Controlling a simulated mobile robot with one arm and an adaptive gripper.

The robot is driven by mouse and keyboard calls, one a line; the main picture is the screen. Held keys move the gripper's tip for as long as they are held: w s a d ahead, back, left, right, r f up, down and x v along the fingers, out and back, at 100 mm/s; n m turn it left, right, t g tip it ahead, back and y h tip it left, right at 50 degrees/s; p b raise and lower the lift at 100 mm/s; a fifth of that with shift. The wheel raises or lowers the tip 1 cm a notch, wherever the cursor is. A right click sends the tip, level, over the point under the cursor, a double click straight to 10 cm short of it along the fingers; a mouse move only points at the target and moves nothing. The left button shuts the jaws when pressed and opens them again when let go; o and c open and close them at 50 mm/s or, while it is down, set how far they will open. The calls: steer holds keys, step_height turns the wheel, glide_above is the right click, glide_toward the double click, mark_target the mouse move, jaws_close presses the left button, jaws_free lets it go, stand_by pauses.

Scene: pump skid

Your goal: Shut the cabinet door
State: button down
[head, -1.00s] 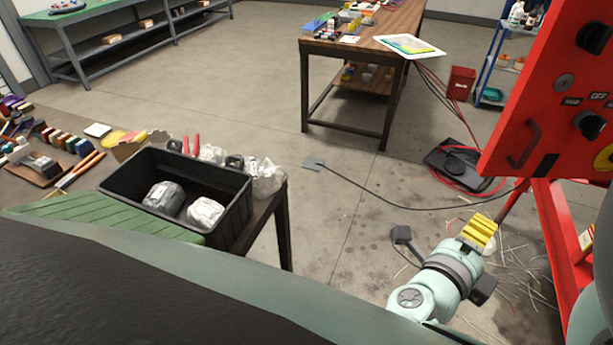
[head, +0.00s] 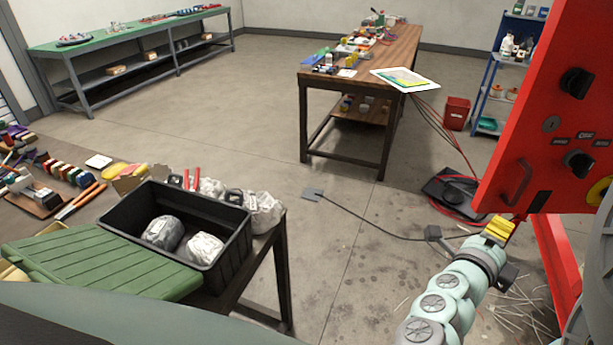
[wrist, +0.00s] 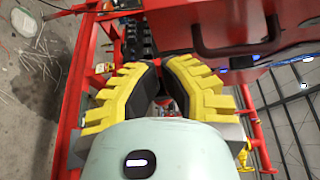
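The cabinet door (head: 530,150) is the red panel at the right of the head view, with black knobs, small labels and a red handle (head: 519,184) near its lower left corner. It stands swung out from a red frame. My gripper (head: 505,225), with yellow ridged fingers, is just below the door's lower edge in the head view. I cannot tell whether it touches the door. In the wrist view, the fingers (wrist: 160,70) converge to nearly meet, with nothing seen between them. The door (wrist: 222,15) and dark-red handle (wrist: 235,48) lie just beyond and right of the fingertips.
The red frame (head: 556,255) stands below the door. A black crate (head: 225,235) sits on the near-left table. A wooden bench (head: 345,80) stands beyond. A cable (head: 370,225) and a dark mat (head: 455,190) lie on the floor.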

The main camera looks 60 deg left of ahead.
mark_target(494, 212)
steer(key=shift+w+a+p, duration=0.3)
steer(key=shift+w+a, duration=0.1)
steer(key=shift+a, duration=0.3)
steer(key=shift+w+a+p, duration=0.3)
steer(key=shift+w+a, duration=0.05)
steer(key=shift+a, duration=0.3)
